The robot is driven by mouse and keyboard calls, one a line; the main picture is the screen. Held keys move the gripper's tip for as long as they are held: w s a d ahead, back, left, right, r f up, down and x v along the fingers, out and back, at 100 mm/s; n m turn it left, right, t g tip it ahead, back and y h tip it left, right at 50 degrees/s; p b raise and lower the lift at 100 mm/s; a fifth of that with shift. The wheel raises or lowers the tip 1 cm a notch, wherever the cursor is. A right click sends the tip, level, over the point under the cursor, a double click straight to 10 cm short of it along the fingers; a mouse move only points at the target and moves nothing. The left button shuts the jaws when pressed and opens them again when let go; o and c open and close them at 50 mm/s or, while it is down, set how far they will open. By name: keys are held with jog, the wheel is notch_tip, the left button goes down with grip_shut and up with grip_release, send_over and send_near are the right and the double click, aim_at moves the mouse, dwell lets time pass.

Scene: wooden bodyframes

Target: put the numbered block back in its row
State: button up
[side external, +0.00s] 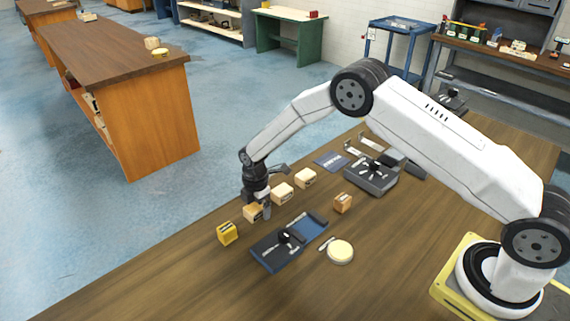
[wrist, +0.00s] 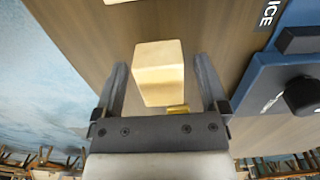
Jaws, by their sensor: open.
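My gripper (side external: 262,208) points down at the row of blocks near the table's far left edge. It is open, with one finger on each side of a pale wooden block (side external: 252,213). In the wrist view, this block (wrist: 158,75) lies between the fingers (wrist: 162,90), with slim gaps visible beside it. Two more pale blocks, a middle one (side external: 282,192) and a farther one (side external: 305,178), continue the line. A yellow block (side external: 228,233) stands at the near end. A browner block (side external: 343,203) stands apart, right of the row. The markings are too small to read.
A blue device with a black knob (side external: 270,252) lies close to the row; it also shows in the wrist view (wrist: 262,85). A round cream-topped tin (side external: 340,251) and a dark grey device (side external: 370,179) are nearby. The table's near left is clear.

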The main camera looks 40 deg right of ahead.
notch_tip(320, 180, up, 12)
dwell(0.6)
dwell(0.4)
jog(key=s+d+r+m+t, duration=0.1)
jog(key=s+d+r+m, duration=0.1)
jog(key=s+m, duration=0.4)
jog(key=s+d+r+m, duration=0.2)
jog(key=s+m, duration=0.4)
jog(key=s, duration=0.5)
jog(key=s+d+r+m+t, duration=0.1)
jog(key=s+d+r+m, duration=0.1)
jog(key=s+m, duration=0.4)
jog(key=s+d, duration=0.1)
jog(key=s, duration=0.2)
jog(key=shift+d+t, duration=0.25)
jog(key=shift+t, duration=0.05)
jog(key=shift+r, duration=0.1)
